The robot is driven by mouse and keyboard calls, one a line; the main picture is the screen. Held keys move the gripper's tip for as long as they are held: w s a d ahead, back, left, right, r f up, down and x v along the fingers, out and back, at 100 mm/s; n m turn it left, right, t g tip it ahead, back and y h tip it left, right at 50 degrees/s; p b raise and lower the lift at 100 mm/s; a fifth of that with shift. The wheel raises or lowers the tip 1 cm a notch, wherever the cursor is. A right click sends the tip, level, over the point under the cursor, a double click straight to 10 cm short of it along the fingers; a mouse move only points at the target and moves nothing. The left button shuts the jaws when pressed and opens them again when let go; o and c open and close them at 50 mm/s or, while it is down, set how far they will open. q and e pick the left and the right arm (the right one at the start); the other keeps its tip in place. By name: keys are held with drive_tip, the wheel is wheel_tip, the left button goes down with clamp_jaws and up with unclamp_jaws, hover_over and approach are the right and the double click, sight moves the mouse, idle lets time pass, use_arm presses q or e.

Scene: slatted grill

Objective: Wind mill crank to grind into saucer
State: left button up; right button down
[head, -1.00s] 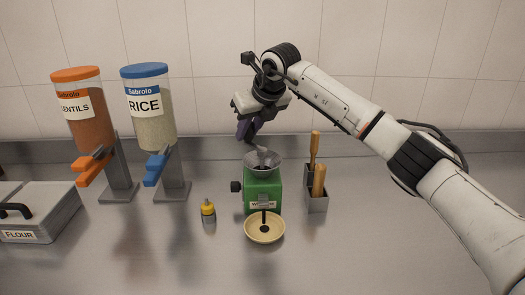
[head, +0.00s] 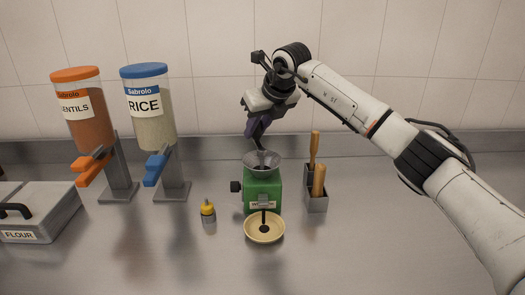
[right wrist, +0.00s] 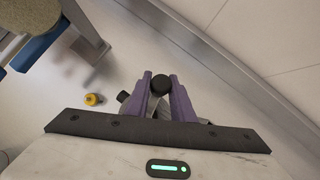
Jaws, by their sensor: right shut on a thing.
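The green mill (head: 263,191) stands on the steel counter with a grey funnel hopper (head: 262,162) on top and a black knob on its left side. A cream saucer (head: 264,228) sits in front of it, under its spout, with a dark patch in its middle. My right gripper (head: 254,137) is above the hopper, pointing down. In the right wrist view its purple fingers (right wrist: 160,92) are shut on the round black crank knob (right wrist: 161,84). The mill body is mostly hidden behind the fingers there. My left gripper is not in view.
A holder (head: 317,203) with wooden-handled tools stands right of the mill. A small yellow-capped bottle (head: 208,211) stands to its left. The rice dispenser (head: 149,110), lentils dispenser (head: 83,110) and flour box (head: 42,212) are further left. The front counter is clear.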

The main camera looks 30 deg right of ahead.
drive_tip(key=shift+f, duration=0.15)
drive_tip(key=shift+s+d, duration=0.3)
drive_tip(key=shift+d, duration=0.15)
drive_tip(key=shift+s+d+f, duration=0.1)
drive_tip(key=shift+s+d, duration=0.25)
drive_tip(key=shift+d, duration=0.1)
drive_tip(key=shift+s+d, duration=0.35)
drive_tip(key=shift+s, duration=0.1)
